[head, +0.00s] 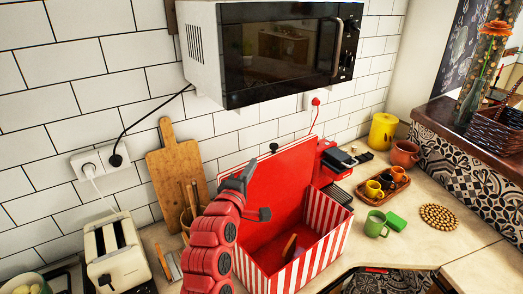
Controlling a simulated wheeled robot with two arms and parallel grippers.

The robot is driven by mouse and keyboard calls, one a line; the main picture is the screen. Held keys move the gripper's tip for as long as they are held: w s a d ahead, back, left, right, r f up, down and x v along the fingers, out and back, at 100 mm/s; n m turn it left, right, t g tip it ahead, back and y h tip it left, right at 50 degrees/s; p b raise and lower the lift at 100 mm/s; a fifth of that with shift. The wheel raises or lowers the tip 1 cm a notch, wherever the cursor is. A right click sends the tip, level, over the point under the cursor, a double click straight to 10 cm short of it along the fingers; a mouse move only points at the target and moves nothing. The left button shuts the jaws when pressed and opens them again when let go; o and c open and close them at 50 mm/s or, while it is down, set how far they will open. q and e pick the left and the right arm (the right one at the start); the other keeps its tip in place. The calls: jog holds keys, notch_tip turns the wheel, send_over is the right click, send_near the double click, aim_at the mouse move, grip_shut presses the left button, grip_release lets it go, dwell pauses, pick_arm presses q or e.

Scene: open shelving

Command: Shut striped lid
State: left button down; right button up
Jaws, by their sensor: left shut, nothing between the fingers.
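The red box (336,232) with red and white striped sides stands open on the counter. Its lid (290,180) is raised, with the plain red inner face towards me, and leans back towards the wall. A small black knob (274,147) shows at the lid's upper edge. A brownish item (290,247) lies inside the box. My left gripper (248,172) is shut and empty, at the left edge of the raised lid; whether it touches the lid I cannot tell. My left arm hides the box's left side. My right gripper is out of view.
A microwave (285,55) hangs above. A red and black appliance (335,158) stands behind the box's right side. A cutting board (175,170) and toaster (115,250) are left. A green mug (376,223) and a wooden tray with cups (398,187) are right.

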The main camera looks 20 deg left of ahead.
aim_at(261, 156)
pick_arm(q)
jog(key=w+b, duration=0.3)
jog(key=w, duration=0.1)
jog(key=w+b, duration=0.2)
jog(key=w, duration=0.3)
jog(key=shift+a+r+b, duration=0.15)
jog(key=shift+b, duration=0.25)
jog(key=shift+w, duration=0.5)
